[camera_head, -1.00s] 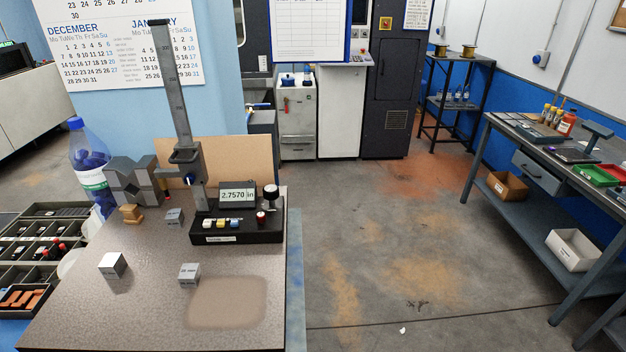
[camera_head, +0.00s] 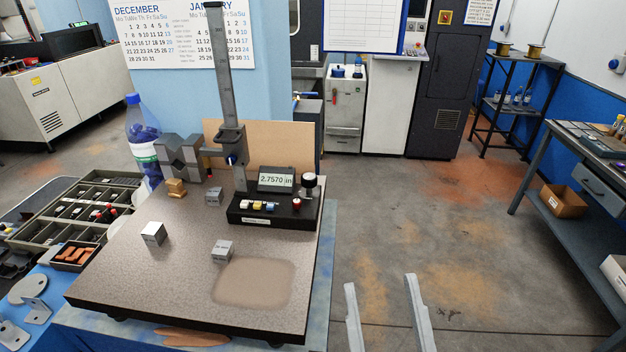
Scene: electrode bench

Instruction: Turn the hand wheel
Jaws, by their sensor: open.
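A height gauge (camera_head: 222,90) stands upright at the back of the granite plate (camera_head: 140,262), its display (camera_head: 276,180) reading 2.7570 in. At the right end of its black base (camera_head: 268,217) is a round dark knob with a pale lower part, which looks like the hand wheel (camera_head: 309,181). A small red knob (camera_head: 296,204) sits just in front of it. My gripper (camera_head: 380,281) shows as two pale grey fingers at the bottom, right of the plate. It is open and empty, well apart from the wheel.
Steel blocks (camera_head: 153,234) and (camera_head: 222,250) sit on the plate, with a V-block stack (camera_head: 182,157) and a bottle (camera_head: 142,140) behind. A parts tray (camera_head: 75,212) is at left. The floor right of the plate is open up to a bench (camera_head: 575,215).

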